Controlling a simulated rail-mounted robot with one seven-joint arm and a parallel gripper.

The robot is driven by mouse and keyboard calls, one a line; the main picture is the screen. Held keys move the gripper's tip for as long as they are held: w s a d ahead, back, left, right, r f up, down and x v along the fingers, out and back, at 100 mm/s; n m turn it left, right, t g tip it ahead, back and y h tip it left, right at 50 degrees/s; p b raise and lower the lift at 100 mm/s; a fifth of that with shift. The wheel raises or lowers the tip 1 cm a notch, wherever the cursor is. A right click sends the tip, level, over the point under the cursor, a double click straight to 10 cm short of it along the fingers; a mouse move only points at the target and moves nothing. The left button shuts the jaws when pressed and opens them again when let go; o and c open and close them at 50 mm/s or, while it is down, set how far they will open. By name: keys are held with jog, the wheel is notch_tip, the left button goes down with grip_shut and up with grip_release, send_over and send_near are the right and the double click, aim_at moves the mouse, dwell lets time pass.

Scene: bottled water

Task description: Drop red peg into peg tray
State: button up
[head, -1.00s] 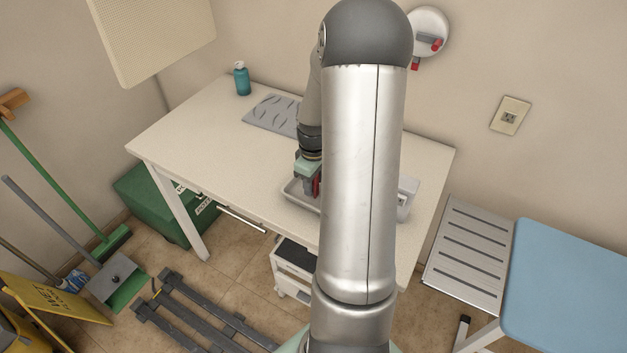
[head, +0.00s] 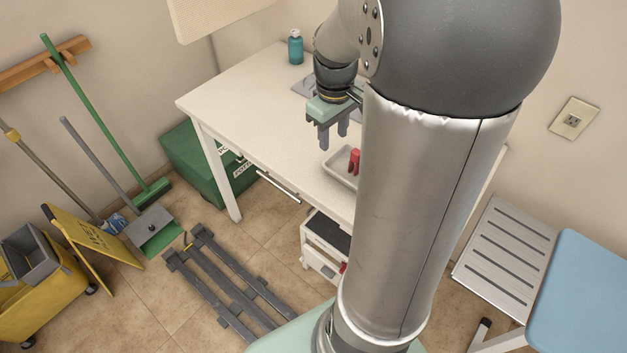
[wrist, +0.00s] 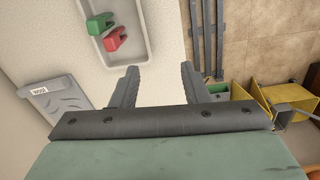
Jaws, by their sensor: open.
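The red peg (head: 354,161) lies in the peg tray (head: 336,174), a shallow pale tray on the white table. In the wrist view the red peg (wrist: 115,40) is next to a green peg (wrist: 98,22) inside the same tray (wrist: 141,50). My gripper (head: 333,143) is open and empty. It is above the table, left of the tray in the head view and apart from the peg. My arm hides the right part of the tray in the head view.
A grey mat (head: 312,85) and a teal bottle (head: 295,47) are toward the back of the white table (head: 235,95). A white cart (head: 322,245) stands below the front edge. The table's left part is clear.

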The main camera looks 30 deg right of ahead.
jog(key=s+a+m, duration=0.2)
jog(key=s+a, duration=1.1)
jog(key=a, duration=0.3)
jog(key=shift+s+m+t, duration=0.25)
jog(key=shift+m+t, duration=0.15)
